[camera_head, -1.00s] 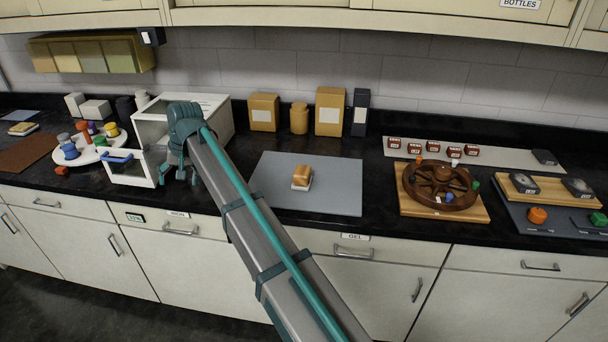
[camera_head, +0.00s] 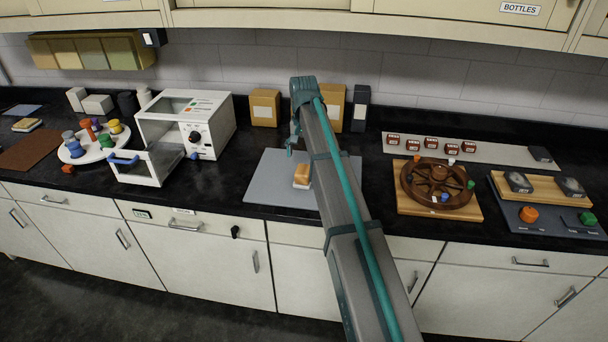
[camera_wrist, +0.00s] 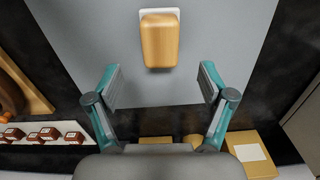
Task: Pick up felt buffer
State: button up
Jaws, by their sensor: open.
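The felt buffer, a tan block on a thin white base (camera_head: 301,176), lies on the grey mat (camera_head: 268,183) in the middle of the counter. In the wrist view the buffer (camera_wrist: 160,40) is at the top centre, its long side pointing up and down the picture. My gripper (camera_wrist: 161,72) is open and empty, with the two fingers spread wider than the block. The block lies beyond the fingertips and is not between them. In the head view my gripper (camera_head: 293,147) is over the back of the mat, partly hidden by my arm, which also covers the mat's right part.
A white oven-like box (camera_head: 200,125) with its door open stands left of the mat. Tan boxes (camera_head: 264,108) and a dark box (camera_head: 360,108) stand behind it. A brown wheel (camera_head: 437,184) on a wooden board is to the right. The mat around the buffer is clear.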

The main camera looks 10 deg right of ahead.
aim_at(303, 169)
jog(key=shift+s+a+f+p, duration=0.1)
jog(key=shift+f+p, duration=0.5)
jog(key=shift+f, duration=1.25)
jog(key=shift+s+f+p, duration=0.1)
jog(key=shift+f+p, duration=0.5)
jog(key=shift+f, duration=1.2)
jog(key=shift+c, duration=0.3)
jog(key=shift+w, duration=0.1)
jog(key=c, duration=1.3)
jog(key=shift+o, duration=0.2)
jog(key=shift+r, duration=0.2)
jog(key=shift+r, duration=0.5)
jog(key=s+d+r+b, duration=0.1)
jog(key=s+r+b, duration=0.4)
jog(key=s+r, duration=0.6)
jog(key=s, duration=0.3)
jog(key=shift+r, duration=0.35)
